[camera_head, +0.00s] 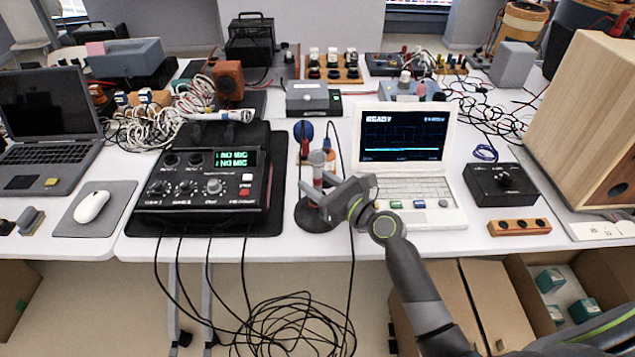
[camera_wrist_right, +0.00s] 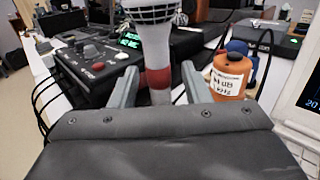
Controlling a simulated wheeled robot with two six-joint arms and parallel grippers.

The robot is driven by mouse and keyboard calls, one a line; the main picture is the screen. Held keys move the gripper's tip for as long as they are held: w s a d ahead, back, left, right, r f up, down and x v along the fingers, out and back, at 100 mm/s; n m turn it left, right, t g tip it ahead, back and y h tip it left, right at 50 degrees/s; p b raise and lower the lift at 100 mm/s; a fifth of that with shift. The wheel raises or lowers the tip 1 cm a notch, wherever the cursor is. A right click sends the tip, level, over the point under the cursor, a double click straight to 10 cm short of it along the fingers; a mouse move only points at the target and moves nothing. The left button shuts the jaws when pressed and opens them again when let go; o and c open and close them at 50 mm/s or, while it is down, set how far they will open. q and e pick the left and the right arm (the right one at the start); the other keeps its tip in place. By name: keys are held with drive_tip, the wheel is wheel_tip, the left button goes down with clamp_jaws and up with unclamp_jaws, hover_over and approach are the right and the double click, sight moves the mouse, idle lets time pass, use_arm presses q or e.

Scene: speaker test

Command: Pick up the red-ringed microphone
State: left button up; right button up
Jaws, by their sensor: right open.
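The red-ringed microphone (camera_head: 317,158) stands upright at the front middle of the table, grey with a mesh head, above a round black base (camera_head: 318,218). In the right wrist view its red ring (camera_wrist_right: 158,78) shows between the fingers of my right gripper (camera_wrist_right: 160,88). That gripper (camera_head: 319,188) is open, with one finger on each side of the microphone's body. A small gap seems to show beside each finger. The microphone's lower part is hidden by the gripper in the wrist view. My left gripper is not in view.
A mixer (camera_head: 205,185) with a green display stands left of the microphone, and a white laptop (camera_head: 415,190) stands right. An orange labelled cylinder (camera_wrist_right: 230,75) and a blue-headed thing (camera_head: 303,130) are close behind. Cables hang over the table's front edge.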

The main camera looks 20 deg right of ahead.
clamp_jaws()
